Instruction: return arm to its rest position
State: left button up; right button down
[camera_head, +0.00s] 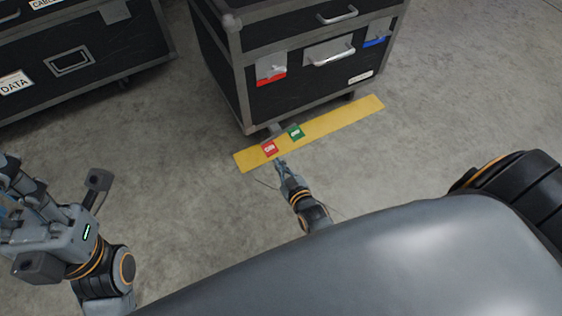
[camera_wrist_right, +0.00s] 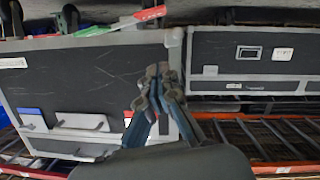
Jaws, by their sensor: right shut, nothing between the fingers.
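My right gripper (camera_head: 281,163) reaches over the floor just in front of the yellow strip, close to the red tag, with its fingers together and nothing held. In the right wrist view its fingertips (camera_wrist_right: 158,72) meet in front of the black case. My left gripper (camera_head: 18,172) is at the left edge of the head view. Its fingers are partly cut off, so I cannot tell whether they are open.
A black case (camera_head: 310,85) with red and blue latches stands behind the yellow strip (camera_head: 340,118). A red tag (camera_head: 269,149) and a green tag (camera_head: 295,132) lie on the strip. Another case (camera_head: 125,55) stands at upper left. Grey floor between is clear.

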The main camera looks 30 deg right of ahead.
jog(key=shift+s, duration=0.3)
dwell(0.4)
